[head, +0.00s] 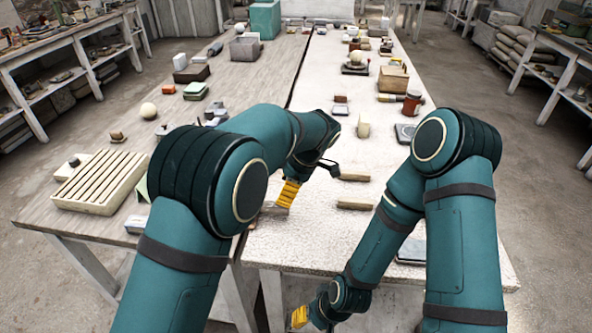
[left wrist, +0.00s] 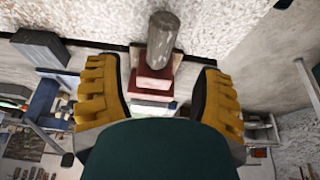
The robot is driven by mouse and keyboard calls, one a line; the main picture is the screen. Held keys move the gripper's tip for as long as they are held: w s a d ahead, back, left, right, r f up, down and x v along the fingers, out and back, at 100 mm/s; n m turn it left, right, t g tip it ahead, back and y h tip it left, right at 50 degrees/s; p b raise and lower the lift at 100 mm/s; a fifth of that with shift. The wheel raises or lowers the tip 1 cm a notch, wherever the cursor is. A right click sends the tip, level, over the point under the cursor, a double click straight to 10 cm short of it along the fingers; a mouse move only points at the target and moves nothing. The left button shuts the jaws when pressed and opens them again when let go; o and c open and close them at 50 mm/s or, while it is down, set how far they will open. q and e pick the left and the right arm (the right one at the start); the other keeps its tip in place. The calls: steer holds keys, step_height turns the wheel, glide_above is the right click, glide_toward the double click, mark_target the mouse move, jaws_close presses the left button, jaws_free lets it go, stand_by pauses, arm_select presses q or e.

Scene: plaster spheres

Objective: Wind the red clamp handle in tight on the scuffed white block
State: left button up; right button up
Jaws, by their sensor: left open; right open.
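My left gripper (head: 289,194) is low over the seam between the wooden and pale tabletops. In the left wrist view its yellow fingers (left wrist: 155,95) are spread wide with nothing held. Between and beyond them is a dull red blocky part (left wrist: 152,80) with a grey cylinder (left wrist: 162,40) against it; I cannot tell whether this belongs to the clamp. A small whitish piece (left wrist: 154,106) shows below it, partly hidden by my gripper. I cannot clearly make out the red handle or the scuffed white block. My right gripper (head: 299,317) is open, low before the table's front edge.
A slatted cream rack (head: 101,182) and a white sphere (head: 148,111) are on the wooden side. A red-brown jar (head: 412,103) stands farther back. The front right tabletop is partly clear.

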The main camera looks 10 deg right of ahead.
arm_select(q)
steer(key=p+v, duration=0.1)
steer(key=v, duration=0.5)
arm_select(e)
steer(key=shift+r, duration=0.55)
